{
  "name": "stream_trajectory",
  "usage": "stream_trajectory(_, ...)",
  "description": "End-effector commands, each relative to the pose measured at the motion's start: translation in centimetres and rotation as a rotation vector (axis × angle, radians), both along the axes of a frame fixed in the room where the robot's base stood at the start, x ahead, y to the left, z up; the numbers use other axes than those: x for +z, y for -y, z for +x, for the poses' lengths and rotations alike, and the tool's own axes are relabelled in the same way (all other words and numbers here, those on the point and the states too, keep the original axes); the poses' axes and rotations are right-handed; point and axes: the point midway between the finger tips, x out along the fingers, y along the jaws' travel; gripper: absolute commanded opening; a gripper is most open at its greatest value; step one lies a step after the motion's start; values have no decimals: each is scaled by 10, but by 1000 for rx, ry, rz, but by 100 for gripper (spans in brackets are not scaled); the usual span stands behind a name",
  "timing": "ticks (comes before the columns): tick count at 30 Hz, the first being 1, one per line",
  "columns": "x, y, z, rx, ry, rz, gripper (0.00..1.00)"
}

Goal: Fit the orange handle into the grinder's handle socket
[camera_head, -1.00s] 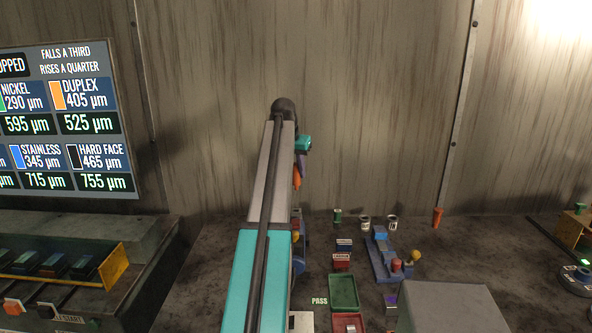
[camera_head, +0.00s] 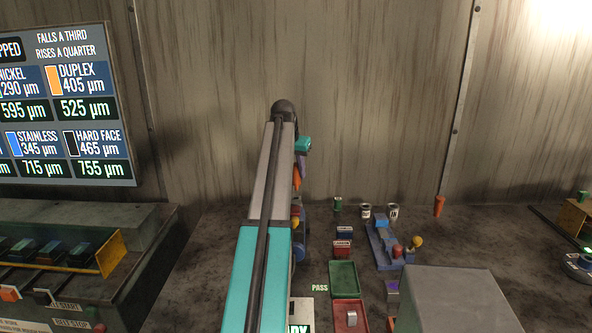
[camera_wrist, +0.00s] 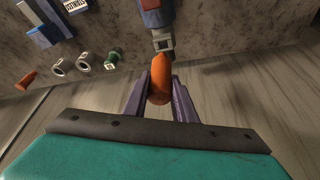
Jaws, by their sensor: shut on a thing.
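My gripper (camera_wrist: 158,92) is shut on the orange handle (camera_wrist: 158,82), its purple fingers on either side. In the head view the handle (camera_head: 297,178) hangs tilted below my gripper (camera_head: 301,160), above the bench. In the wrist view, a grey square piece with a dark opening (camera_wrist: 163,42), seemingly the handle socket, lies just beyond the handle's tip. It joins a red and blue body, probably the grinder (camera_wrist: 153,16). I cannot tell whether tip and socket touch. In the head view my arm hides most of the blue body (camera_head: 304,245) beneath.
A second orange piece (camera_head: 438,205) stands at the bench's back right. Two pale cans (camera_head: 366,211) and a green one (camera_head: 337,204) stand near the back. A blue fixture (camera_head: 381,245), green tray (camera_head: 343,278) and grey box (camera_head: 455,297) are right of my arm.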

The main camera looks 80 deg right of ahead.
Motion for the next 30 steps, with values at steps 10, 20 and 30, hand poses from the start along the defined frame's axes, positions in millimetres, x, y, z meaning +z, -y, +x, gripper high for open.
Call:
stream_trajectory(10,-18,0,0,0,0,0,0)
stream_trajectory(20,-27,0,0,0,0,0,0)
stream_trajectory(30,-27,0,1,1,0,0,0)
